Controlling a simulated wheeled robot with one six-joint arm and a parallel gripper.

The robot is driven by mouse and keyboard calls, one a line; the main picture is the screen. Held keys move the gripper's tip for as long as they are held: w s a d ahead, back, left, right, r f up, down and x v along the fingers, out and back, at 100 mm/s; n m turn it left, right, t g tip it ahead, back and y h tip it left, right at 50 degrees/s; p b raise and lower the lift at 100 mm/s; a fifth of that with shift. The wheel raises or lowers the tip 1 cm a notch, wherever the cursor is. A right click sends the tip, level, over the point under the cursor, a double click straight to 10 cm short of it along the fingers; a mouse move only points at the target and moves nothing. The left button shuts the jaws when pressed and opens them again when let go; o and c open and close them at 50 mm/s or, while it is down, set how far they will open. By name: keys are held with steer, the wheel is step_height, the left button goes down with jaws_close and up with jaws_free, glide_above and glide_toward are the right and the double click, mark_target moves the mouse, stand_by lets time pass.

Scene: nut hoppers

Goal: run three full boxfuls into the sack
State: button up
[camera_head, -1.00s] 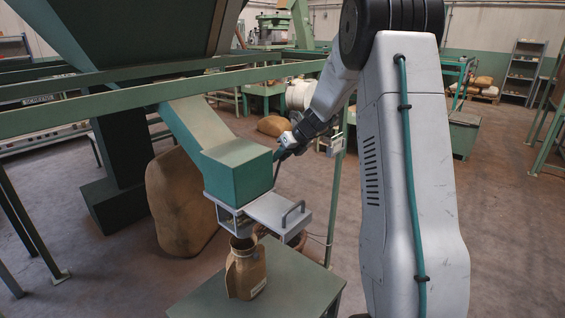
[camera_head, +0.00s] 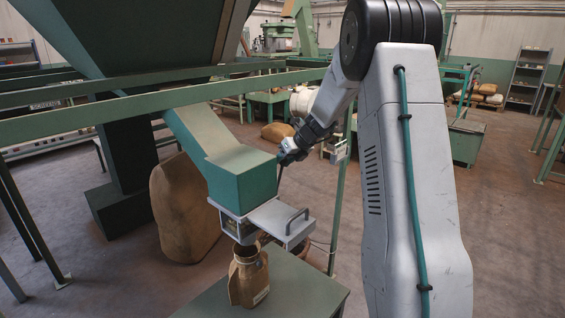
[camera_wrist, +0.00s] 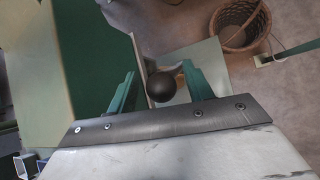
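A green metal box (camera_head: 243,180) sits at the lower end of the sloping chute (camera_head: 200,128). Under it is a grey slide plate (camera_head: 281,221) with a bar handle, which sticks out to the right. An open brown sack (camera_head: 248,278) stands upright below the box's outlet; its contents are hidden. My gripper (camera_head: 283,158) is at the box's right side, by a dark lever. In the wrist view, my gripper (camera_wrist: 160,88) has its two green fingers spread on either side of a dark ball knob (camera_wrist: 163,88), with gaps on both sides.
The sack stands on a green table (camera_head: 300,288). A wicker basket (camera_wrist: 241,24) is on the floor beyond the plate. Green rails (camera_head: 150,105) cross above the chute. A large full sack (camera_head: 183,210) leans behind the box. Open floor lies to the right.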

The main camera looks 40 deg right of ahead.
steer(key=shift+s+r, duration=0.1)
steer(key=v, duration=0.7)
steer(key=shift+s+r, duration=0.2)
steer(key=shift+d, duration=0.15)
